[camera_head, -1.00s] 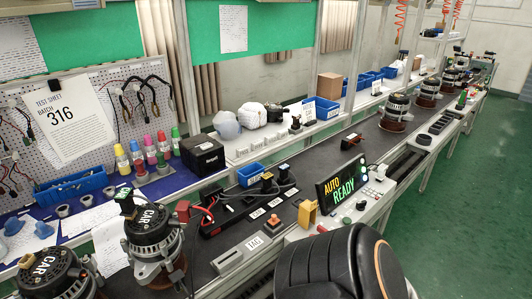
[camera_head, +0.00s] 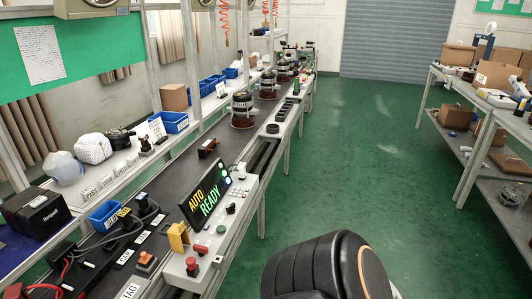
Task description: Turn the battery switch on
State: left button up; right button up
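I cannot tell for sure which part is the battery switch. A black box (camera_head: 38,212) with a small white label stands at the left edge, on the bench beside the belt. Red and black cables (camera_head: 66,268) run at the lower left, near a red part (camera_head: 15,292) cut by the bottom edge. An orange-topped button block (camera_head: 147,262) sits on the near side of the belt. A red knob (camera_head: 192,265) and a yellow block (camera_head: 178,237) are on the control panel beside the lit AUTO READY display (camera_head: 206,201). Neither gripper is in view.
The dark belt (camera_head: 200,175) runs away to the back, carrying several alternators (camera_head: 242,110). A blue bin (camera_head: 104,216) stands beside it. Open green floor (camera_head: 350,160) lies to the right, up to a table (camera_head: 455,82) with boxes. My dark arm part covers the bottom middle.

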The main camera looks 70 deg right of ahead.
aim_at(202, 250)
jog(key=l+z, duration=0.2)
jog(key=z, duration=1.7)
